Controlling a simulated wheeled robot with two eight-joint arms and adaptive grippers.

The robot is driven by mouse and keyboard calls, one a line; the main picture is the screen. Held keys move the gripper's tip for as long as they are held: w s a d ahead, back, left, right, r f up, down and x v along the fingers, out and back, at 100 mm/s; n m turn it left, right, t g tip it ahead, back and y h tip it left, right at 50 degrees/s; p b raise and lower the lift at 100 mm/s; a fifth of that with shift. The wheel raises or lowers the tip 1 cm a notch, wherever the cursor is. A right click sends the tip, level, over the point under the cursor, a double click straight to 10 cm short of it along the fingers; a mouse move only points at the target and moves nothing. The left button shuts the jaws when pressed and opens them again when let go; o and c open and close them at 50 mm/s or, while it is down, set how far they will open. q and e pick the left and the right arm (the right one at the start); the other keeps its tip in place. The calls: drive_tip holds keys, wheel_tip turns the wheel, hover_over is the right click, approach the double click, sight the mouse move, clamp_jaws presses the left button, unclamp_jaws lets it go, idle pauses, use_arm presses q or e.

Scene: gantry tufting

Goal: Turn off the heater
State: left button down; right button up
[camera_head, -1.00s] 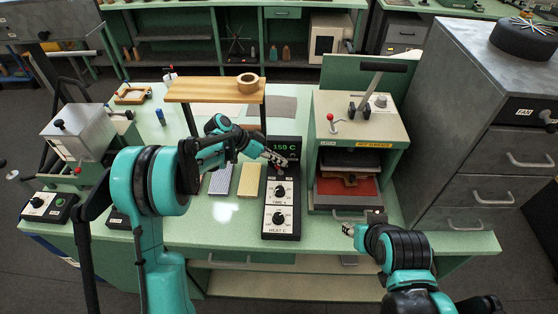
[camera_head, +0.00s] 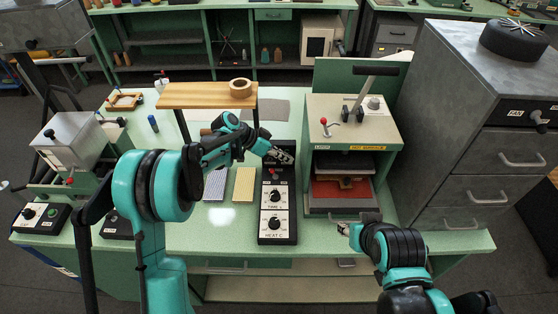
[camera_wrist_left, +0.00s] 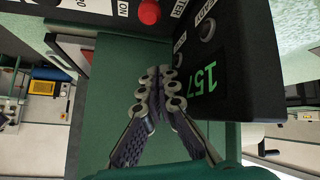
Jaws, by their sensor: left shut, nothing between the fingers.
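The heater's black control box (camera_head: 264,240) stands on the green bench with a TIME dial (camera_head: 275,195) and a HEAT C dial (camera_head: 275,223). In the left wrist view, a green display (camera_wrist_left: 205,80) reads 157, upside down. A red button or toggle tip (camera_wrist_left: 149,12) sits near an ON label at the top of that view, beside a partly cut-off HEATER label. My left gripper (camera_head: 287,156) is shut and empty over the box's far end, largely hiding the display in the head view. Its fingertips (camera_wrist_left: 158,88) appear beside the display. My right gripper (camera_head: 342,228) is near the bench's front edge; its opening is unclear.
A press (camera_head: 345,118) with a hot-surface label and lever stands right of the box. A wooden shelf (camera_head: 195,95) with a tape roll (camera_head: 240,88) rises behind my left forearm. A grey cabinet (camera_head: 450,110) bounds the right.

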use_arm(q)
drive_tip(key=a+f+p+v, duration=0.1)
drive_tip(key=v, duration=0.8)
drive_tip(key=shift+a+p, duration=0.3)
drive_tip(key=shift+a, duration=0.15)
drive_tip(key=shift+r, duration=0.1)
drive_tip(key=s+a+r+n+t+y+b, duration=0.1)
drive_tip(key=s+a+r+n+y, duration=0.15)
drive_tip(key=s, duration=0.45)
drive_tip(key=s+a+r+n+t+y+b, duration=0.1)
drive_tip(key=s+r+n+y+b, duration=0.1)
drive_tip(key=s+n, duration=0.35)
drive_tip(key=s+a+f+n+t+y+b, duration=0.1)
drive_tip(key=s+a+f+n+y, duration=0.1)
drive_tip(key=s, duration=0.6)
drive_tip(key=s+a+f+n+t+y+b, duration=0.1)
drive_tip(key=s+a+f+n+t+y, duration=0.1)
drive_tip(key=s+a, duration=0.3)
drive_tip(key=s+f, duration=0.1)
drive_tip(key=s, duration=0.2)
drive_tip(key=shift+s+f+y, duration=0.1)
drive_tip(key=shift+y, duration=0.15)
